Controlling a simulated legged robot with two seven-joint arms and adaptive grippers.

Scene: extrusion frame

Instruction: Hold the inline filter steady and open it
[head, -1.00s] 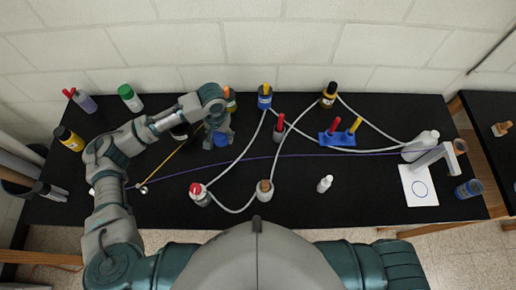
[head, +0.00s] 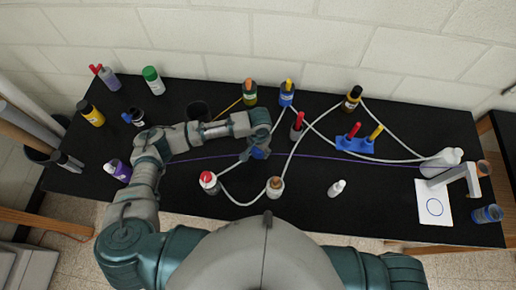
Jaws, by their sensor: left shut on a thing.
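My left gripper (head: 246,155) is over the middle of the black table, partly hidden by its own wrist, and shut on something. A blue piece (head: 260,152) shows at its tip; I cannot tell whether this is the held thing or the inline filter. I cannot single out an inline filter elsewhere. A thin purple line (head: 350,159) crosses the table and passes at the gripper. White tubing (head: 283,160) runs close to the right of the gripper. My right gripper is not in view; only part of that arm shows at the lower right.
A red-capped bottle (head: 208,182) and a brown-topped bottle (head: 275,187) stand in front of the gripper. A red-topped vessel (head: 297,128) and a blue bottle (head: 287,95) stand behind. A small white bottle (head: 336,188) has free table around it.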

